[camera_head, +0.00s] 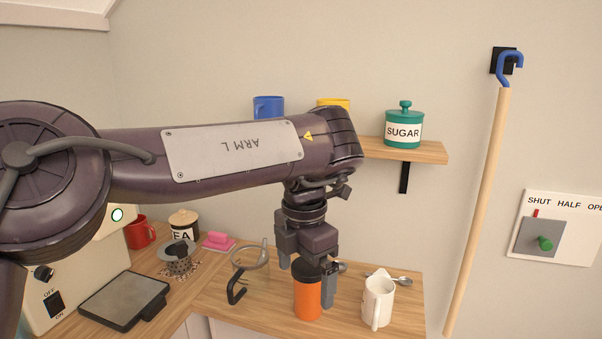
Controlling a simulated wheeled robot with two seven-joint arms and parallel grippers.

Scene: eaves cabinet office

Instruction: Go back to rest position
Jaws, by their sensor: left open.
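My left arm reaches in from the left across the picture, and its gripper (306,281) points down over the counter. The gripper is open. Its fingers show on either side of an orange container with a black lid (307,301), which stands upright on the wooden counter. One finger overlaps the container's right side in the picture; I cannot tell whether it touches. My right gripper is not in view.
A clear jug with a dark handle (250,262) stands left of the gripper, and a white pitcher (378,302) and a spoon (402,281) are to its right. A shelf (430,151) holds the sugar jar (403,128). A hooked pole (480,205) hangs at right.

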